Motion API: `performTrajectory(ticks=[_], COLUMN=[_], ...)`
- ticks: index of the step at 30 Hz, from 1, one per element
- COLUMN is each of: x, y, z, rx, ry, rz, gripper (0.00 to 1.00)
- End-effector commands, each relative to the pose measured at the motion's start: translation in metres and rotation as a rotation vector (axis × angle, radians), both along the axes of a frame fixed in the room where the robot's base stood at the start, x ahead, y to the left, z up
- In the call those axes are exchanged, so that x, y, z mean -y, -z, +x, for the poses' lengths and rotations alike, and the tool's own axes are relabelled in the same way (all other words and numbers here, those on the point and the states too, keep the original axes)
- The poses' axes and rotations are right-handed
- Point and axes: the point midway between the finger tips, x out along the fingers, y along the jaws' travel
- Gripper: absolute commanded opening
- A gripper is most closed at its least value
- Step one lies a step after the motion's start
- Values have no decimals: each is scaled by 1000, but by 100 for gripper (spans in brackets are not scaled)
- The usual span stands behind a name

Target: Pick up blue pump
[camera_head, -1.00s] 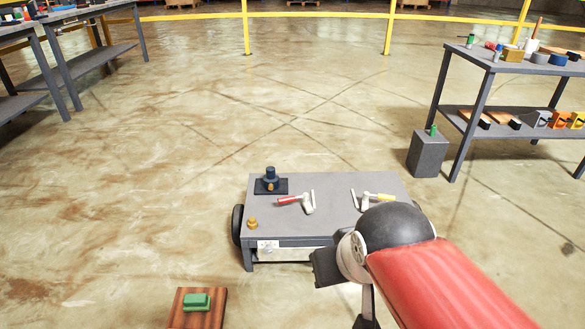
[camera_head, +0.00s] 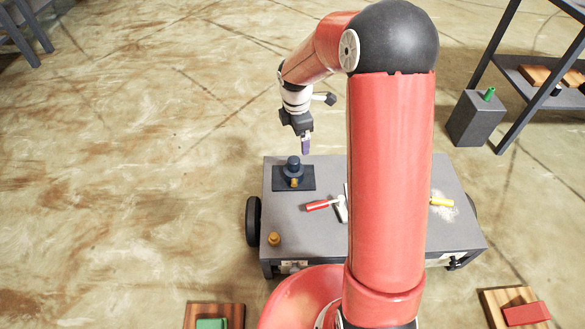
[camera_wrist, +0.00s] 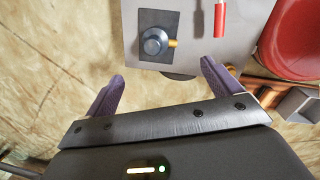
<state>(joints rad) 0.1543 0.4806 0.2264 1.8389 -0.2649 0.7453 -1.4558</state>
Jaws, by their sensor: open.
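The blue pump (camera_head: 293,167) is a dark blue, round-bodied piece with a small brass fitting on its side. It stands upright on a dark square plate (camera_head: 307,184) at the far left corner of the grey cart top. In the wrist view the pump (camera_wrist: 154,42) shows from above, beyond and between the fingertips, with the brass fitting to its right. My gripper (camera_head: 305,146) hangs above and slightly right of the pump, apart from it. In the wrist view its two purple fingers (camera_wrist: 160,72) are spread wide with nothing between them.
The grey cart (camera_head: 300,228) also holds a red-handled tool (camera_head: 322,205), a yellow-handled tool (camera_head: 441,202) and a brass piece (camera_head: 274,239). A grey box (camera_head: 473,120) and a shelved table stand at right. The floor left of the cart is clear.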

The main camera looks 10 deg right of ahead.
Motion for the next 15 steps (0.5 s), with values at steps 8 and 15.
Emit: performTrajectory(ticks=[8, 15], x=[-5, -6], y=[107, 140], z=[35, 39], rx=[-108, -122], ry=[-390, -478], rz=[34, 45], gripper=[90, 90])
